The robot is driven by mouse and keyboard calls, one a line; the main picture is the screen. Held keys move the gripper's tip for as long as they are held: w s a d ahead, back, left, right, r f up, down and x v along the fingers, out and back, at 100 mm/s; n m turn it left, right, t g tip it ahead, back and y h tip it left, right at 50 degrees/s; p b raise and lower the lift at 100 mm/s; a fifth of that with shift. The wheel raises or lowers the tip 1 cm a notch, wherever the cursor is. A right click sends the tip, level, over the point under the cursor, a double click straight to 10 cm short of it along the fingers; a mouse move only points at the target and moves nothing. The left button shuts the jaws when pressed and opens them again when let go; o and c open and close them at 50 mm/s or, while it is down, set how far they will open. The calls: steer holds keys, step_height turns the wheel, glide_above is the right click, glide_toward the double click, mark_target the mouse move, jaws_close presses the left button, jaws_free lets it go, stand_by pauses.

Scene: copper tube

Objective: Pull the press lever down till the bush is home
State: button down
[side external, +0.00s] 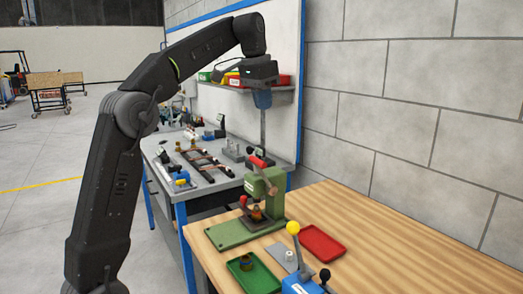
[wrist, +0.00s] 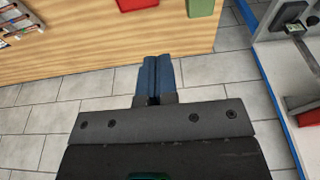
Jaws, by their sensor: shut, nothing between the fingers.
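A green press (side external: 270,187) stands on the wooden bench in the side external view. A lever with a red grip (side external: 258,162) shows near its top, and a small red knob (side external: 243,200) shows lower on its left. A brass-coloured part, seemingly the bush (side external: 257,214), sits under the press head; how deep it is seated is too small to tell. My gripper (side external: 262,101) is shut and empty, with its blue fingers pointing down, well above the press and apart from the lever.
A green tray (side external: 240,282) holding a brass-coloured piece, a red tray (side external: 322,243) and a blue fixture (side external: 300,286) with a yellow-ball lever (side external: 293,228) are in front of the press. A shelf with bins (side external: 283,80) is behind my gripper. A grey bench (side external: 200,190) is crowded.

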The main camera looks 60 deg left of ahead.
glide_toward(259, 160)
steer(key=shift+w+x, duration=0.25)
steer(key=shift+x, duration=1)
steer(key=shift+w+x, duration=0.2)
steer(key=shift+x, duration=1.05)
steer(key=shift+w+x, duration=0.25)
steer(key=shift+x, duration=1)
steer(key=shift+s+a+r, duration=0.1)
steer(key=shift+s+a, duration=0.05)
steer(key=shift+s+t, duration=0.3)
